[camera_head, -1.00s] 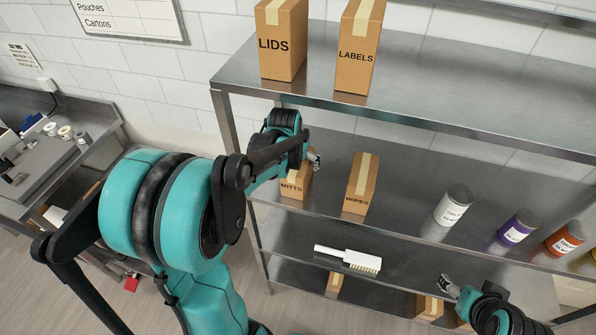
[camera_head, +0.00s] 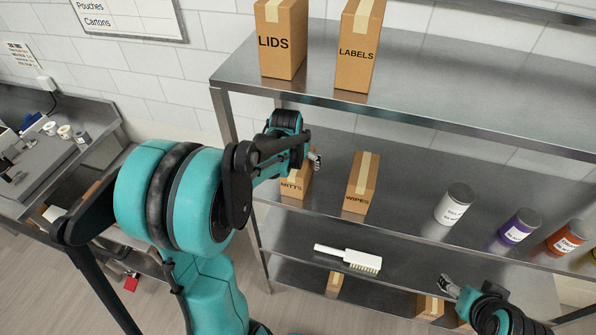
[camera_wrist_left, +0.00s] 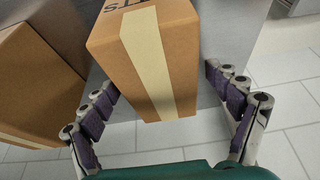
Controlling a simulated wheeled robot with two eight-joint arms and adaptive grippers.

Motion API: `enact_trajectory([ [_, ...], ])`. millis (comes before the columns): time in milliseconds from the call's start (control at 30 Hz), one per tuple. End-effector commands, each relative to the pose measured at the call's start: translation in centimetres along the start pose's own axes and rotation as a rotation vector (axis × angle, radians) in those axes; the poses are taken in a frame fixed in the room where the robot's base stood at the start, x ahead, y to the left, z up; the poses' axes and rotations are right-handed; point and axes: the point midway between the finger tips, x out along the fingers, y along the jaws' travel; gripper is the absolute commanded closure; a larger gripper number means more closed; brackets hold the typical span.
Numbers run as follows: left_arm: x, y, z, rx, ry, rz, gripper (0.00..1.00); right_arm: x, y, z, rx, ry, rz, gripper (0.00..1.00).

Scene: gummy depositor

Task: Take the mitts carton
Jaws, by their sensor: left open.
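The mitts carton (camera_head: 292,188) is a brown box with a pale tape strip. It stands on the second shelf near its left end, its upper part partly covered by my left gripper in the head view. In the left wrist view the carton (camera_wrist_left: 150,65) stands between the open fingers of my left gripper (camera_wrist_left: 165,115), with gaps visible at both sides. In the head view the left gripper (camera_head: 314,160) is at the carton's upper right. My right gripper (camera_head: 449,287) is low at the right, before the lower shelves; its opening is too small to tell.
The wipes carton (camera_head: 360,184) stands close to the right of the mitts carton, and a box (camera_wrist_left: 35,80) shows beside it in the wrist view. Lids (camera_head: 281,40) and labels (camera_head: 358,50) cartons stand on the upper shelf. A white brush (camera_head: 348,258) lies below. Cans (camera_head: 455,204) stand farther right.

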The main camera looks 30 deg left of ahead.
Motion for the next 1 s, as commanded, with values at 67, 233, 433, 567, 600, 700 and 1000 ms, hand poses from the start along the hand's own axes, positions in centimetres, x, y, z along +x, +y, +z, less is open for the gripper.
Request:
enact_trajectory([
  [67, 0.0, 0.0, 0.0, 0.0, 0.0, 0.0, 0.11, 0.0, 0.0, 0.0, 0.0, 0.0, 0.0, 0.32],
  [233, 0.0, 0.0, 0.0, 0.0, 0.0, 0.0, 0.11, 0.0, 0.0, 0.0, 0.0, 0.0, 0.0, 0.32],
  [433, 0.0, 0.0, 0.0, 0.0, 0.0, 0.0, 0.64, 0.0, 0.0, 0.0, 0.0, 0.0, 0.0, 0.32],
  [567, 0.0, 0.0, 0.0, 0.0, 0.0, 0.0, 0.76, 0.0, 0.0, 0.0, 0.0, 0.0, 0.0, 0.32],
  [600, 0.0, 0.0, 0.0, 0.0, 0.0, 0.0, 0.76, 0.0, 0.0, 0.0, 0.0, 0.0, 0.0, 0.32],
  [700, 0.0, 0.0, 0.0, 0.0, 0.0, 0.0, 0.76, 0.0, 0.0, 0.0, 0.0, 0.0, 0.0, 0.32],
  [1000, -1.3, 0.0, -0.6, 0.0, 0.0, 0.0, 0.76, -1.0, 0.0, -0.7, 0.0, 0.0, 0.0, 0.32],
])
